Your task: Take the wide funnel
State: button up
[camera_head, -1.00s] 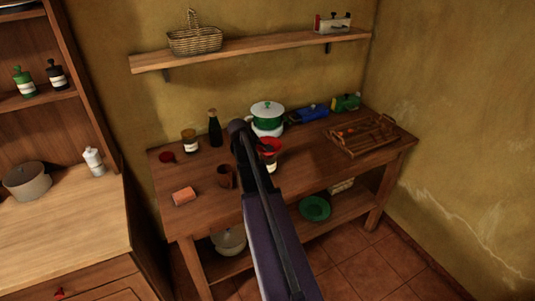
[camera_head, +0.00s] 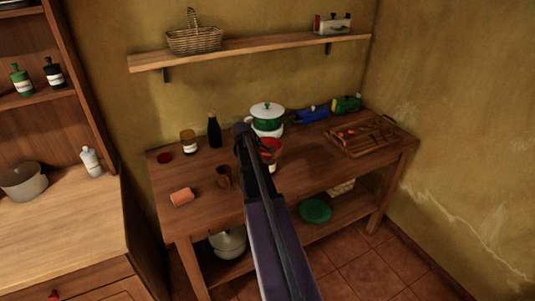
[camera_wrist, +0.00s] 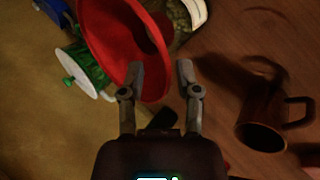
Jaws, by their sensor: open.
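The wide funnel is the red cone (camera_wrist: 112,40), large at the upper left of the wrist view. It sits at a jar with a white label (camera_wrist: 190,14). In the head view, the red funnel (camera_head: 271,146) shows beside my arm, above the jar on the table, partly hidden by the arm. My gripper (camera_wrist: 160,74) is open. Its left finger overlaps the funnel's mouth and its right finger is outside the rim, so the rim appears between them. Contact cannot be told. The fingertips are hidden in the head view.
A brown mug (camera_wrist: 262,125) lies to the right of my gripper; it also shows in the head view (camera_head: 223,177). A dark bottle (camera_head: 214,131), a green-and-white pot (camera_head: 267,117) and a wooden tray (camera_head: 361,151) stand around.

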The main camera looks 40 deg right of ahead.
jog(key=shift+b+x, duration=0.6)
jog(key=shift+x, duration=0.45)
grip_shut()
